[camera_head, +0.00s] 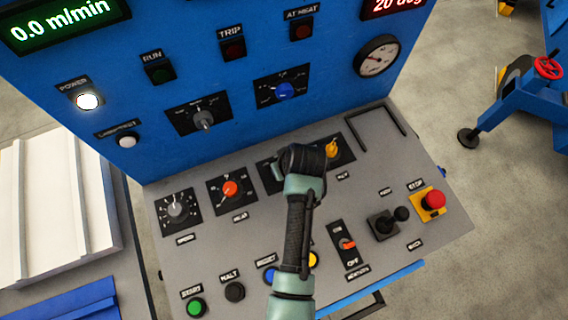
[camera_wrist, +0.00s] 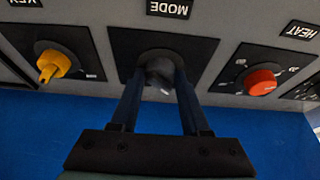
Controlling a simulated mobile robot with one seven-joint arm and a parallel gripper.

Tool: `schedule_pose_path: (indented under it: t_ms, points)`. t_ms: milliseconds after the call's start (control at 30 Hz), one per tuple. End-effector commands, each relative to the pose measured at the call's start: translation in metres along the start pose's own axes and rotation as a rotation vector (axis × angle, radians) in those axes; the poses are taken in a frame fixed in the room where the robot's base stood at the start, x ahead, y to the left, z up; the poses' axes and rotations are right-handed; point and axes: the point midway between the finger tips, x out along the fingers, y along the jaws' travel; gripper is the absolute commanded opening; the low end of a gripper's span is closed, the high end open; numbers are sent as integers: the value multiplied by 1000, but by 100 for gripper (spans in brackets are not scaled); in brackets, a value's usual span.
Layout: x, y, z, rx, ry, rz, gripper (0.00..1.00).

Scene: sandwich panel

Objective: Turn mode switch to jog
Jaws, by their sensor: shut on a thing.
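The mode switch is a dark grey knob (camera_wrist: 161,78) on a black plate, under an upside-down MODE label (camera_wrist: 168,7) in the wrist view. My gripper (camera_wrist: 158,66) has its two blue fingers on either side of the knob and is shut on it. A small pale mark shows at the knob's near edge. Its position legend is hidden by the fingers and too dark to read. In the head view, my arm's wrist covers the knob, and only part of its black plate (camera_head: 268,178) shows.
Beside the mode switch are a yellow key switch (camera_head: 332,148) and an orange-red knob (camera_head: 230,188). Nearer me are a green button (camera_head: 195,307), a black button (camera_head: 235,291), an orange-red toggle (camera_head: 347,243), a joystick (camera_head: 400,214) and a red stop button (camera_head: 434,200). The blue upright panel (camera_head: 150,90) rises behind.

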Motion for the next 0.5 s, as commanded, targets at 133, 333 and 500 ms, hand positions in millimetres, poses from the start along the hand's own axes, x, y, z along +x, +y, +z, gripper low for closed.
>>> schedule_pose_path:
  t_ms: [133,333,500]
  points:
    - [0,0,0,-3,-1,0,0]
    - [0,0,0,-2,-1,0,51]
    - [0,0,0,-2,-1,0,76]
